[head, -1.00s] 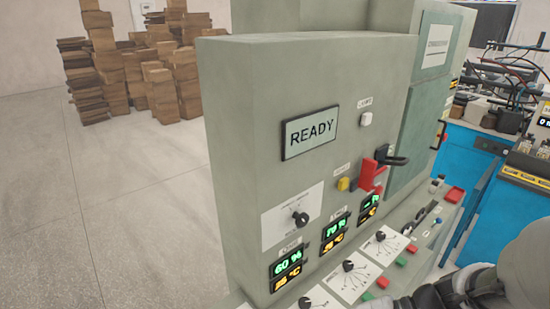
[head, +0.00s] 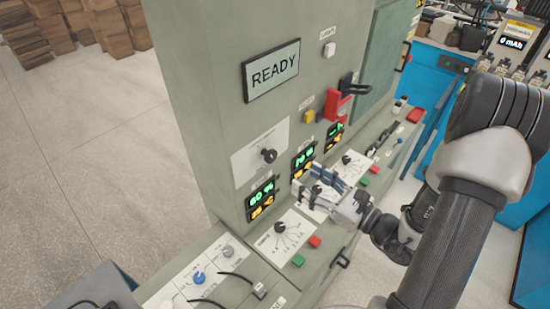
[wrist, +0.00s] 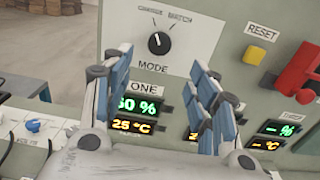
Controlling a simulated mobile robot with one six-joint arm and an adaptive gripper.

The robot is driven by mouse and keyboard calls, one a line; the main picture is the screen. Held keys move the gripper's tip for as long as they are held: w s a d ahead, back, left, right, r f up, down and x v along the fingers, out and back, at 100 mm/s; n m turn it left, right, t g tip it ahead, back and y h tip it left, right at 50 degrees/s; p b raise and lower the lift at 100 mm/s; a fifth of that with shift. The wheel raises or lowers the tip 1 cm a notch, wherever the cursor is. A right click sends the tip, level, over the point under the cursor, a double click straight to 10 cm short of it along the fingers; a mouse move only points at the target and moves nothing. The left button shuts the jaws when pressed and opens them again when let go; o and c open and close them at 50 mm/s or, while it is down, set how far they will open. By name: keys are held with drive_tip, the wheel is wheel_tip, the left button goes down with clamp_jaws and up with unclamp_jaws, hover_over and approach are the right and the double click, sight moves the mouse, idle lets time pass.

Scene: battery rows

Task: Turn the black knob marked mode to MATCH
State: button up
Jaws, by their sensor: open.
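The black mode knob (head: 268,155) sits on a white plate (head: 250,160) on the upright grey panel, below the READY screen. In the wrist view the knob (wrist: 159,43) is above and between my fingers, with MODE printed under it. Its white mark points up and slightly left. Above it are a left word hard to read and MATCH (wrist: 180,17) at upper right. My gripper (head: 312,190) is open and empty, in front of the panel, lower and to the right of the knob in the head view. It also shows in the wrist view (wrist: 160,85), apart from the knob.
The READY screen (head: 271,70) is above. A yellow button (wrist: 255,55) and a red switch (wrist: 300,75) are right of the knob. Lit displays (head: 261,198) are below it. The sloped desk (head: 225,270) carries more knobs and coloured buttons.

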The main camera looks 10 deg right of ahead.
sight(273, 158)
drive_tip(key=x, duration=1.1)
drive_tip(key=shift+w+a, duration=0.25)
drive_tip(key=shift+w, duration=0.05)
drive_tip(key=c, duration=1.1)
